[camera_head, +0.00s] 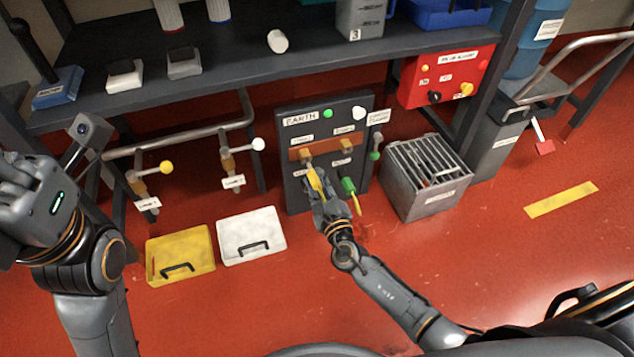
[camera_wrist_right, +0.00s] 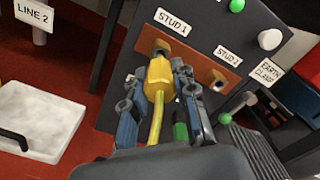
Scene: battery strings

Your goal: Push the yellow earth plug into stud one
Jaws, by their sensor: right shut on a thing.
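The yellow earth plug (camera_wrist_right: 159,75) is between the fingers of my right gripper (camera_wrist_right: 160,92), which is shut on it. Its tip points at the stud one socket (camera_wrist_right: 160,47) on the copper bar; I cannot tell how deep it sits. In the head view the plug (camera_head: 314,180) and my right gripper (camera_head: 320,190) are in front of the dark EARTH panel (camera_head: 328,112). Stud two (camera_wrist_right: 215,80) is to the right, with nothing in it. A yellow lead runs back from the plug. My left gripper's fingers are not clearly seen; its arm is at the left edge.
A green plug (camera_head: 348,186) with a yellow lead is on the panel, right of my right gripper. A grey slotted bin (camera_head: 425,200) stands to the right. Yellow (camera_head: 180,278) and white (camera_head: 250,256) trays lie on the floor to the left. A dark bench (camera_head: 240,68) overhangs behind.

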